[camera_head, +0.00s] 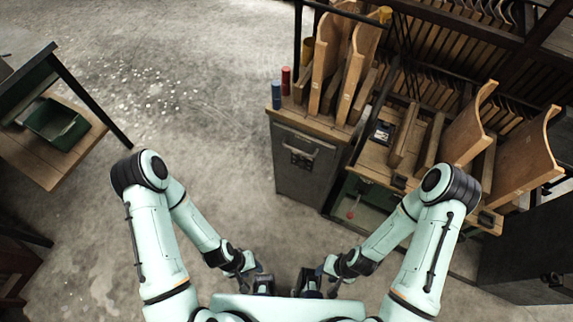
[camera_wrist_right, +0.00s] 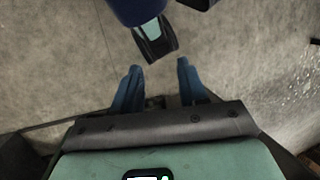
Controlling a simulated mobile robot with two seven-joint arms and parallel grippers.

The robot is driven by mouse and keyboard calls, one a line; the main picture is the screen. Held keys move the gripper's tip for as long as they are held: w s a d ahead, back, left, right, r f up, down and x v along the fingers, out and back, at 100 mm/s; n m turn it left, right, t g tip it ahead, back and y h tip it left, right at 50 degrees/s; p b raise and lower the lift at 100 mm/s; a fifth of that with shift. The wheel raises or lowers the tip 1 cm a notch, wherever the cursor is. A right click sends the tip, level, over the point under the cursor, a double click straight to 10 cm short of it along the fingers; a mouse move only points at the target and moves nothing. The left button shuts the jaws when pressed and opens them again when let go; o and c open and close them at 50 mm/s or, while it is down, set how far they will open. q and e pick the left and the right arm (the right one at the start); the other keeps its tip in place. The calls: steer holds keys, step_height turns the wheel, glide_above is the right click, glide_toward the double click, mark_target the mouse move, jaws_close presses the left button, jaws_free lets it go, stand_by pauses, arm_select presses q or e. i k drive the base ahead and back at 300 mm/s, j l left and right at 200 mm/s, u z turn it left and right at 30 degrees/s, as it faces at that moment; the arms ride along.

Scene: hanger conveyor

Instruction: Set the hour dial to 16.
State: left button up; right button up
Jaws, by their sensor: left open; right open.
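I cannot make out an hour dial with readable numbers in either view. A small dark device with a pale face (camera_head: 383,132) sits on the wooden bench top at the right; its markings are too small to read. My left gripper (camera_head: 263,284) is low in front of my body, away from the bench. My right gripper (camera_head: 310,284) is beside it, also away from the bench. In the right wrist view, the blue fingers of my right gripper (camera_wrist_right: 157,88) are apart with only bare floor between them.
A wooden bench (camera_head: 373,156) carries upright curved wooden boards (camera_head: 470,125). A grey cabinet (camera_head: 302,160), red cylinder (camera_head: 285,80) and blue cylinder (camera_head: 276,95) are at its left. A red-knobbed lever (camera_head: 351,214) is below. A green tray (camera_head: 57,124) is far left. Open floor lies between.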

mark_target(300, 165)
steer(key=i+j+z, duration=0.15)
steer(key=j, duration=0.8)
steer(key=j+z, duration=0.2)
steer(key=j, duration=0.7)
